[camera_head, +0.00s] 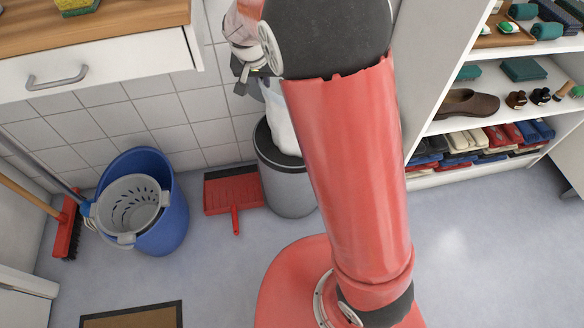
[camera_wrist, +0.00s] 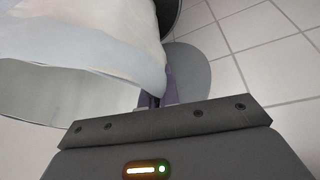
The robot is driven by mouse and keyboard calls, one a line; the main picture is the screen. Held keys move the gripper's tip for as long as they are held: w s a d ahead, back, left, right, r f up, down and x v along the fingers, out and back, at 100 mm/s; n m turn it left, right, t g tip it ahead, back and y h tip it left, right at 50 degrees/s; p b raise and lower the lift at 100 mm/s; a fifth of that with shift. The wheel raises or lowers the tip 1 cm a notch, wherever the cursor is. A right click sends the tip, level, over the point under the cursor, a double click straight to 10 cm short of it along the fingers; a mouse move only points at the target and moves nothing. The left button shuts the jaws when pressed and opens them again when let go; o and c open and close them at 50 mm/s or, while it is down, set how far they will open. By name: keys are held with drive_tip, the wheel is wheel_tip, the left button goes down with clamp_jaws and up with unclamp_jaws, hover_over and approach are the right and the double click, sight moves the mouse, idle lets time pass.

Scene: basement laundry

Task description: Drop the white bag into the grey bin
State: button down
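The white bag (camera_head: 281,122) hangs under my gripper (camera_head: 246,82), at the mouth of the grey bin (camera_head: 289,187). Its lower part reaches the dark rim, and my arm covers its right side. I cannot tell how far it is inside. In the wrist view the bag (camera_wrist: 85,40) fills the upper left. My gripper (camera_wrist: 158,98) has its fingers close together at the bag's edge and looks shut on it. The fingertips are partly hidden. The bin stands upright on the floor by the tiled wall, partly behind my arm.
A red dustpan (camera_head: 233,190) lies left of the bin. A blue bucket (camera_head: 172,228) with a grey wringer (camera_head: 133,205) stands further left, beside a red broom (camera_head: 67,228). A drawer counter (camera_head: 95,70) is at upper left. Shelves (camera_head: 480,130) with shoes and cloths stand at right.

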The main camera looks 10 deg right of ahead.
drive_tip(key=shift+f+b, duration=1.15)
drive_tip(key=shift+f, duration=1.25)
drive_tip(key=c, duration=1.6)
unclamp_jaws()
drive_tip(key=shift+o, duration=0.2)
drive_tip(key=v, duration=0.8)
drive_tip(key=shift+d, duration=0.1)
